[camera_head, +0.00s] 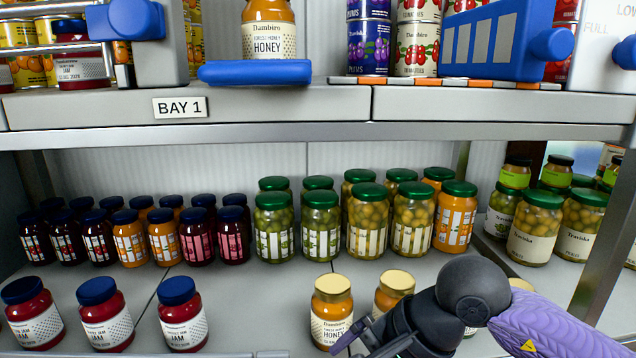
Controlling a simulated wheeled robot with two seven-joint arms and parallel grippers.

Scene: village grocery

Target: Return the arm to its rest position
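My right arm comes in from the lower right with a purple link and a black wrist. My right gripper (352,342) points left at the bottom of the view, in front of the lower shelf. Its fingers are dark, small and partly cut off by the frame edge, so I cannot tell whether they are open or shut. They overlap the lower part of a honey jar (331,308) with a gold lid; contact is unclear. A second gold-lidded jar (394,287) stands partly hidden behind the wrist. My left gripper is not in view.
The upper shelf edge (270,103) crosses above the arm; a honey jar (268,32) and cans stand there. On the lower shelf are jam jars (183,312) at left, green-lidded jars (321,225) in the middle and more at right (535,230). A metal post (607,250) stands right.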

